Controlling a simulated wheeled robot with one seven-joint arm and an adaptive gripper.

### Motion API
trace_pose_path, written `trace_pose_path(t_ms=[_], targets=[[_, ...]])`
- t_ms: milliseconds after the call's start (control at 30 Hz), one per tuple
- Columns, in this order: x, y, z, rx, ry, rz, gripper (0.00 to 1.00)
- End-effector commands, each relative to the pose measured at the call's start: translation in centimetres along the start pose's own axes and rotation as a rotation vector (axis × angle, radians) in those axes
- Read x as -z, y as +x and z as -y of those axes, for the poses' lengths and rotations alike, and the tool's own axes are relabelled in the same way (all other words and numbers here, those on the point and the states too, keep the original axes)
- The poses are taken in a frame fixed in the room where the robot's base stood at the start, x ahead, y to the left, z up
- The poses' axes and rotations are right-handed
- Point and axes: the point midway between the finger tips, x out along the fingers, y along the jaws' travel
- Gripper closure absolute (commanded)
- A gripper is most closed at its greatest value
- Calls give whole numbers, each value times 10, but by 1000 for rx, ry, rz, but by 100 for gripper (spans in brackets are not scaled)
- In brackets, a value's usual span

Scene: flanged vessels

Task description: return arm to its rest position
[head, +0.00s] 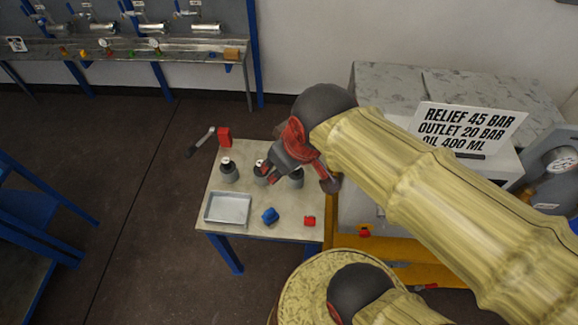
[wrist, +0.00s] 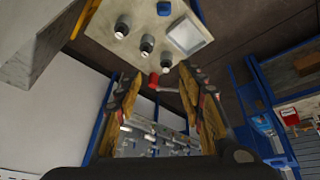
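My arm in a yellowish sleeve reaches over the small table (head: 262,218) in the head view. My gripper (head: 298,178) is above the table's right part, its fingers spread. In the wrist view my gripper (wrist: 160,76) is open, with a wide empty gap between the fingers. A red block (wrist: 154,79) with a grey lever shows in that gap, well beyond the fingertips and untouched. Three dark bottles stand on the table: left (head: 228,171), middle (head: 261,172) and right (head: 296,178). My gripper partly hides the middle and right ones in the head view.
A metal tray (head: 228,209), a blue part (head: 270,215) and a small red part (head: 310,221) lie at the table's front. A sign (head: 465,128) stands on the grey-topped bench at right. A blue-legged workbench (head: 180,48) is along the back wall.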

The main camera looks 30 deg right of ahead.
Motion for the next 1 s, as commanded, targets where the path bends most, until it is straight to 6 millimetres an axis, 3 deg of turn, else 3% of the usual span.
trace_pose_path(t_ms=[100, 200, 567, 767, 1000], targets=[[-11, -20, 2, -5, 120, -37, 61], [-16, -28, 3, -5, 175, -50, 61], [-18, -29, 4, -5, 195, -52, 61], [-24, -17, 5, -5, 194, -52, 61], [-42, 23, 8, -5, 193, -52, 61]])
